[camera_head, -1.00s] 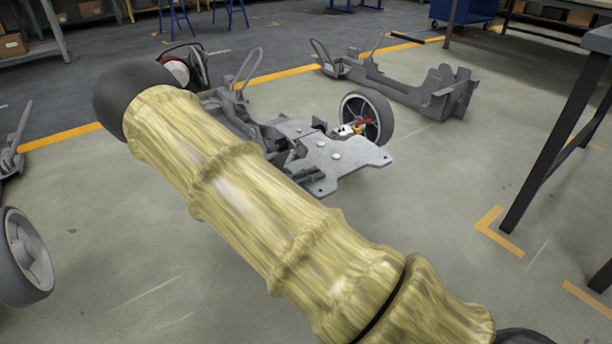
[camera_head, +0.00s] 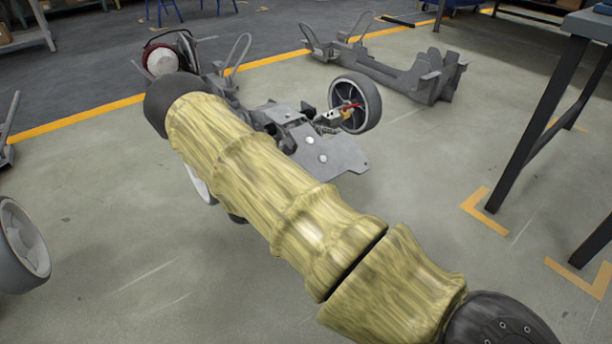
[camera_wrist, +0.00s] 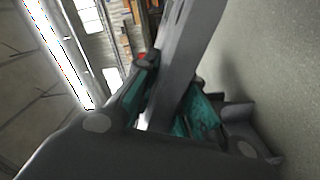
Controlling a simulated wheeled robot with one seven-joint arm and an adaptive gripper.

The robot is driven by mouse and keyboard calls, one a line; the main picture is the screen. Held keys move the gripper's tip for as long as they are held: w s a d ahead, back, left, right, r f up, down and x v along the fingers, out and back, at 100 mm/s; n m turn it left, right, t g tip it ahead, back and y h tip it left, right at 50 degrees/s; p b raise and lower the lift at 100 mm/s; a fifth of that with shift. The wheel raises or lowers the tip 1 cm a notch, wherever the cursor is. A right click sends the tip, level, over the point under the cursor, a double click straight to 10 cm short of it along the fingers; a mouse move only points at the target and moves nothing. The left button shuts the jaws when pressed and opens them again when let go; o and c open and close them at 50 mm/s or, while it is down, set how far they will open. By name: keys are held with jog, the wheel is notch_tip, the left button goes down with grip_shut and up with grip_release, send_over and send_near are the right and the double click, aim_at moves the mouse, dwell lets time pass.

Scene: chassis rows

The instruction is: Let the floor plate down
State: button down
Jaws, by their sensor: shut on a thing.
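The floor plate (camera_head: 335,152) is a flat grey metal sheet with a few round bright spots on the chassis at the centre of the head view. My arm crosses in front and hides its left part. In the wrist view my gripper (camera_wrist: 168,103) is shut, its teal pads on both sides of a grey metal piece seen edge-on, which I take to be the floor plate (camera_wrist: 188,50). In the head view my gripper is hidden behind my arm. Whether the plate touches the chassis below is hidden.
A wheel (camera_head: 356,103) stands at the plate's far side. Another chassis (camera_head: 385,70) lies behind to the right. A loose-looking wheel (camera_head: 22,247) is at the left edge. A dark-legged table (camera_head: 540,125) stands right. The floor between is clear.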

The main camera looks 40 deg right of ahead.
jog(key=shift+w+f+m, duration=0.2)
jog(key=shift+f+m, duration=0.05)
jog(key=shift+f, duration=0.25)
jog(key=shift+w+f+m, duration=0.15)
jog(key=shift+f+m, duration=0.1)
jog(key=shift+f, duration=0.25)
jog(key=c, duration=1.5)
grip_release()
jog(key=shift+w+f, duration=0.1)
jog(key=shift+f, duration=0.1)
jog(key=shift+r, duration=0.1)
jog(key=a, duration=1.2)
jog(key=shift+w, duration=0.15)
